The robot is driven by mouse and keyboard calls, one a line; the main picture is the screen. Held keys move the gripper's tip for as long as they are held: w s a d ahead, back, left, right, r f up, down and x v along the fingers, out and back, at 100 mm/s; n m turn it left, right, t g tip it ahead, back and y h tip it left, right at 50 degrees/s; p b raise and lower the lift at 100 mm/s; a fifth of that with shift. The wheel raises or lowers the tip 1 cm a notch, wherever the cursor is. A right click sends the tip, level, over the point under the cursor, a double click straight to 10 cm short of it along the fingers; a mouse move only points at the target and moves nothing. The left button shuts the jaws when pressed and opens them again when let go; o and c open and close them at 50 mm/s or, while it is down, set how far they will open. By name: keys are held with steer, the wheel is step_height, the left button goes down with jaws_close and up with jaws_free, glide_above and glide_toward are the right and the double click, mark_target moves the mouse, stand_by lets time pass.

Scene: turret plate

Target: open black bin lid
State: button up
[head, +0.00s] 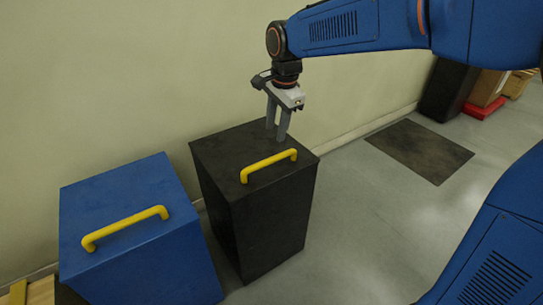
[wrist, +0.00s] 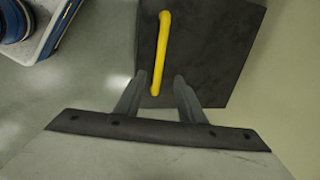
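The black bin (head: 262,220) stands upright on the floor near the wall. Its lid (head: 229,150) looks shut and carries a yellow handle (head: 268,164) near the front edge. My gripper (head: 277,137) points down over the lid, behind the handle in the head view. In the wrist view, my gripper (wrist: 155,82) has its fingers apart with nothing held between them. The yellow handle (wrist: 161,52) runs lengthwise there, and its near end shows between the fingers. I cannot tell whether the fingertips touch the lid.
A blue bin (head: 140,235) with its own yellow handle (head: 125,228) stands to the left. The wall (head: 120,80) is close behind both bins. A dark mat (head: 420,150) lies on the open floor to the right. Boxes and a red item (head: 484,108) sit at the far right.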

mark_target(271, 159)
steer(key=f, duration=0.4)
steer(key=w+a+f, duration=0.1)
steer(key=f, duration=0.3)
steer(key=w+f, duration=0.1)
steer(key=f, duration=0.3)
steer(key=shift+a+f, duration=0.15)
steer(key=shift+f, duration=0.15)
jaws_close()
